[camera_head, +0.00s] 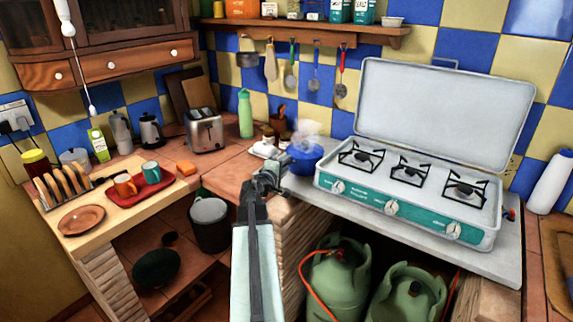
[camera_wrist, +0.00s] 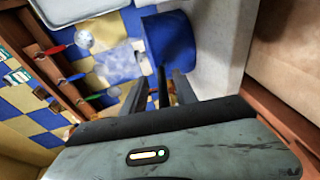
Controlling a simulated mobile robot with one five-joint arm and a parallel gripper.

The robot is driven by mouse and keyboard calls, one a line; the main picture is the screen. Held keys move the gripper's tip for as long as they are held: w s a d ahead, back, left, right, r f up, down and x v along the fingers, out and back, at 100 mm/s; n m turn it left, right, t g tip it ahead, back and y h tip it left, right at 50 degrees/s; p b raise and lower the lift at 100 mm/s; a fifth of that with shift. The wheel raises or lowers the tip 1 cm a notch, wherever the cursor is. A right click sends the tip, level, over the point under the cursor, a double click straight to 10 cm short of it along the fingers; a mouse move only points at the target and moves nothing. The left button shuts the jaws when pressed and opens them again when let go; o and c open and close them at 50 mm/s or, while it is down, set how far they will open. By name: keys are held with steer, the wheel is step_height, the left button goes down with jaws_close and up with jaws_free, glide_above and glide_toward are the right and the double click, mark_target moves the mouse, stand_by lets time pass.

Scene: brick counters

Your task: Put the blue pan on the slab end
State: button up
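The blue pan (camera_head: 303,158) stands near the left end of the pale grey slab (camera_head: 507,266), left of the stove, with pale steam above it. In the wrist view the pan (camera_wrist: 170,45) is just beyond my fingertips, in front of the slab (camera_wrist: 222,40). My gripper (camera_head: 272,172) is close to the pan's near left side. In the wrist view its fingers (camera_wrist: 162,90) look apart, with a thin dark bar, perhaps the handle, between them and gaps beside it. Whether the pan's base touches the slab is hard to tell.
The camping stove (camera_head: 405,185) with its lid raised fills most of the slab. White dishes (camera_head: 265,149) and jars stand left of the pan. The toaster (camera_head: 205,130) and green bottle (camera_head: 245,113) are farther back. Green gas bottles (camera_head: 340,285) stand below.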

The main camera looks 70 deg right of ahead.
steer(key=a, duration=0.6)
steer(key=shift+w+r+p, duration=0.3)
steer(key=shift+r+p, duration=0.05)
steer(key=shift+r, duration=0.1)
